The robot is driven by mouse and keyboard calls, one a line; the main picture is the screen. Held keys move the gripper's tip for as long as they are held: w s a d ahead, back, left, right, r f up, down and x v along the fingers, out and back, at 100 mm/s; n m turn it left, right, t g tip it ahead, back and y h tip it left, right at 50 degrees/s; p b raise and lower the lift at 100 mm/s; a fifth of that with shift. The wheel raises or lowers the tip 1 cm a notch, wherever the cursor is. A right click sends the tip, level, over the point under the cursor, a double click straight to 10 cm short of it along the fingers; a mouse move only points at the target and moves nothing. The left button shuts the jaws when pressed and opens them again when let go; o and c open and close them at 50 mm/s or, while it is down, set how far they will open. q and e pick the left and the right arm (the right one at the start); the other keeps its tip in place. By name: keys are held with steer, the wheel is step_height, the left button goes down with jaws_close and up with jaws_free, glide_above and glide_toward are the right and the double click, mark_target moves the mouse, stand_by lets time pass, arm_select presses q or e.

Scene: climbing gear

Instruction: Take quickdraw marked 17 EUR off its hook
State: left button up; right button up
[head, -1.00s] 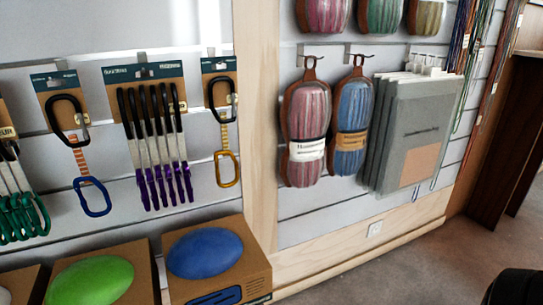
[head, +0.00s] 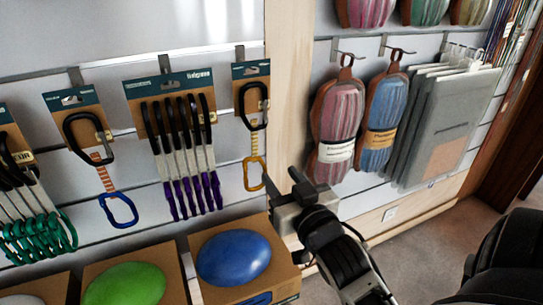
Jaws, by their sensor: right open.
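Several quickdraws hang on cards on the slatted wall in the head view. One single quickdraw has a black upper carabiner, a yellow sling and a yellow lower carabiner (head: 254,172). Another single one has an orange sling and a blue lower carabiner (head: 118,208). A set of several with purple lower ends (head: 190,190) hangs between them, and a green-ended set (head: 40,235) is at the far left. The price tags are too small to read, so I cannot tell which is marked 17 EUR. My right gripper (head: 281,180) is open and empty, just right of the yellow carabiner. My left gripper is not in view.
Boxes with a blue hold (head: 233,257) and a green hold (head: 125,285) stand below the quickdraws. A wooden post (head: 288,90) rises behind my right gripper. Chalk bags (head: 337,110) and grey folded pads (head: 440,135) hang to the right.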

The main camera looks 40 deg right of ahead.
mark_target(255, 144)
steer(key=x, duration=1.3)
steer(key=shift+w+b, duration=0.4)
steer(key=shift+x, duration=0.75)
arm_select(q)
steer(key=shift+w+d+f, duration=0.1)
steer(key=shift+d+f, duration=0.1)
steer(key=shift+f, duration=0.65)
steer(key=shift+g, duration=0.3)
arm_select(e)
steer(key=shift+a, duration=0.1)
jaws_close()
